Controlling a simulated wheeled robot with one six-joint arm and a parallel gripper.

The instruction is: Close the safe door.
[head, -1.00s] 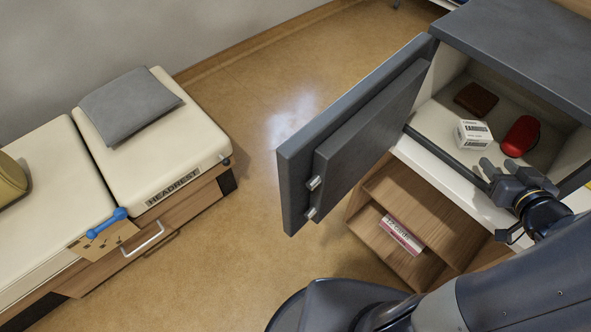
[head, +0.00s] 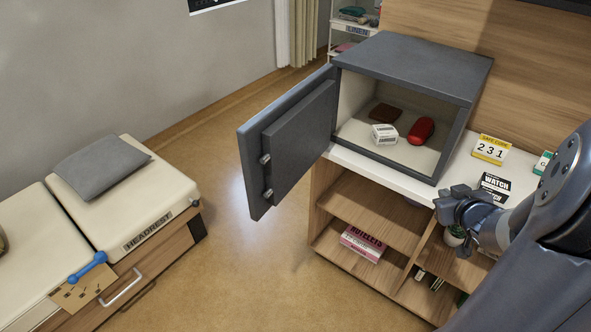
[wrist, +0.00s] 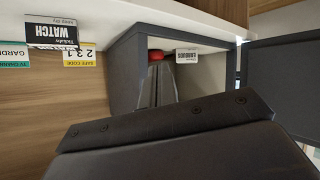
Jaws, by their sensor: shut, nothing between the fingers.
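The grey safe (head: 420,62) stands on the white top of a wooden cabinet. Its door (head: 290,140) is swung wide open to the left in the head view, with two bolts on its edge. Inside the safe lie a brown wallet (head: 386,112), a white box (head: 384,134) and a red case (head: 421,130). My gripper (head: 452,197) is shut and empty, in front of the cabinet top, right of the safe opening and apart from the door. In the wrist view the safe (wrist: 128,75) appears upside down, with the door (wrist: 283,80) at the right.
A yellow code card (head: 491,149) and a black watch card (head: 494,186) lie on the cabinet top right of the safe. Open shelves below hold a pink box (head: 362,243). A bed with a headrest (head: 160,215) stands at the left. Floor is free between bed and door.

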